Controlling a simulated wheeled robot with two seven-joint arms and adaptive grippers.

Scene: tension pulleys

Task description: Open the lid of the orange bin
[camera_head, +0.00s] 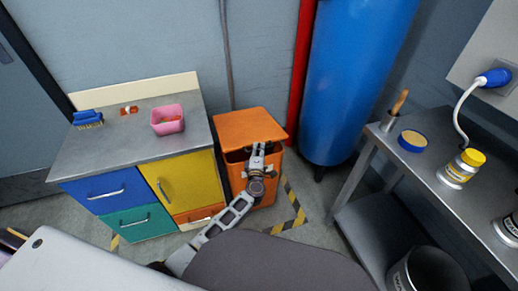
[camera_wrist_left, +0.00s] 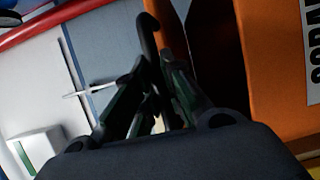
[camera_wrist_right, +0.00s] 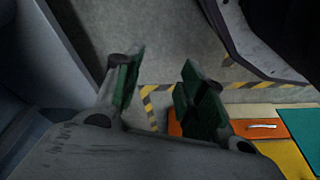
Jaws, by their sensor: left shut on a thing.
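The orange bin (camera_head: 265,192) stands on the floor right of the cabinet. Its lid (camera_head: 248,126) is tilted up a little at the front, with a dark gap between lid and body. My left gripper (camera_head: 258,150) is at the lid's front edge. In the left wrist view my left gripper (camera_wrist_left: 155,75) is shut on a dark, hooked piece (camera_wrist_left: 149,32), which looks like the lid's handle; the fingers hide part of it. The orange bin (camera_wrist_left: 272,70) fills the right of that view. My right gripper (camera_wrist_right: 155,90) is open and empty above the floor.
A cabinet (camera_head: 130,150) with coloured fronts stands left of the bin, bearing a pink container (camera_head: 167,120) and a blue brush (camera_head: 88,118). A blue tank (camera_head: 355,75) and red pipe (camera_head: 301,60) stand behind right. A metal table (camera_head: 425,165) is at right.

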